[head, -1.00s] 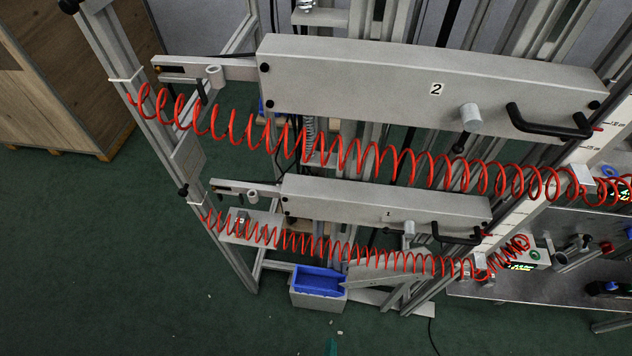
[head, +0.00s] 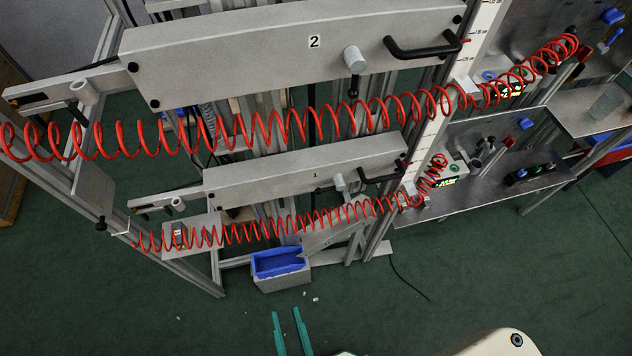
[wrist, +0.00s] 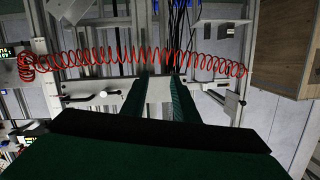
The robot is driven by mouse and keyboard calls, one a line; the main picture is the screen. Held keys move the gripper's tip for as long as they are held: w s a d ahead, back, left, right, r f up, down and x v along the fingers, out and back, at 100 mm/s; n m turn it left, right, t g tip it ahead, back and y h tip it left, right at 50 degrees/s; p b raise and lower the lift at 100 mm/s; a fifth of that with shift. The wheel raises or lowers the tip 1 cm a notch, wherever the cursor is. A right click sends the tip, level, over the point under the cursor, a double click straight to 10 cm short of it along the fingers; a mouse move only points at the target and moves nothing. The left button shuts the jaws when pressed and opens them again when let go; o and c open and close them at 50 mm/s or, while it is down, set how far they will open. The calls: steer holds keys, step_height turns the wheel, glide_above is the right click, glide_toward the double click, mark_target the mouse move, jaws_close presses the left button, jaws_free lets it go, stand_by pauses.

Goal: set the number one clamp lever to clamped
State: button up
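The number one unit is the lower grey beam (head: 290,180), marked 1, in the head view. A pale round hub (head: 340,182) stands out near its right end, with a black bar handle (head: 383,174) to its right.
The larger number two beam (head: 240,60) hangs above, with its own hub (head: 354,58) and handle (head: 420,47). A blue-lined box (head: 279,265) stands below. A metal bench (head: 485,195) is at right.

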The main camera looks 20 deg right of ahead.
steer(key=w+d+r+m+h, duration=0.1)
steer(key=w+r+m+h, duration=0.1)
steer(key=w+m+h, duration=1)
steer(key=w+d+r+m+g+h, duration=0.1)
steer(key=w+d+r+m+g, duration=0.1)
steer(key=w+d+m, duration=0.3)
steer(key=w+d+r+m+g+h, duration=0.1)
steer(key=w+d+m, duration=0.4)
steer(key=d+m, duration=0.5)
step_height(320, 180, up, 3)
steer(key=shift+d+f+g+h, duration=0.15)
steer(key=shift+d+g+h, duration=0.15)
steer(key=shift+d+g, duration=0.25)
steer(key=shift+w+a, duration=0.1)
jaws_close()
